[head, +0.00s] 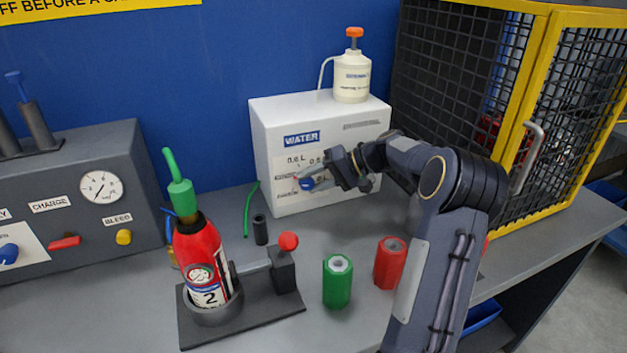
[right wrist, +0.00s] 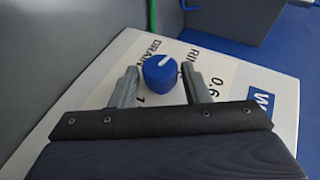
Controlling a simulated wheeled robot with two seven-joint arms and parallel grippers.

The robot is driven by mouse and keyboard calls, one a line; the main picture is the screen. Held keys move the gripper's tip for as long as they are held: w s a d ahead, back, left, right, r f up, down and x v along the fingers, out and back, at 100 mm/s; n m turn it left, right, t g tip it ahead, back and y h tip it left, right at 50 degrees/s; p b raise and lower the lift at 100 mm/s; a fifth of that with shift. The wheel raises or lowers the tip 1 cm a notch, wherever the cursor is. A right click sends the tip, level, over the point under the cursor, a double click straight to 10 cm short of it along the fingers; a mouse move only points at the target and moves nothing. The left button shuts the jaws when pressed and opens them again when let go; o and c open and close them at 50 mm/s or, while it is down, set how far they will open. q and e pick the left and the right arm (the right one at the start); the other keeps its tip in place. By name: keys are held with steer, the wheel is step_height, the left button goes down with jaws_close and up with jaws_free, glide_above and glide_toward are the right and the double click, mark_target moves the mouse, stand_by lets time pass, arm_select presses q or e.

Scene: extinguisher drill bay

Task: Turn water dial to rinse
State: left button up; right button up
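The blue water dial (head: 306,184) is on the front of the white water box (head: 269,150) at the back of the bench. In the right wrist view the dial (right wrist: 159,75) has a white pointer line slanting up and right, roughly toward a partly hidden label starting "RIN". A "DRAIN" label is to its left and "0.6" to its right. My right gripper (head: 322,176) is at the box front. Its open fingers (right wrist: 159,73) stand either side of the dial, with visible gaps, apparently not touching it. My left gripper is not in view.
A white bottle (head: 352,77) with an orange cap stands on the box. A red extinguisher (head: 198,258) sits in a dark stand. A green cylinder (head: 337,281) and a red cylinder (head: 390,263) stand near my right arm. A yellow-framed mesh cage (head: 520,120) is at the right.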

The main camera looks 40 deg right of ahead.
steer(key=shift+o, duration=1)
steer(key=v, duration=0.7)
steer(key=shift+s+d, duration=0.25)
steer(key=shift+d, duration=0.05)
steer(key=shift+r, duration=0.2)
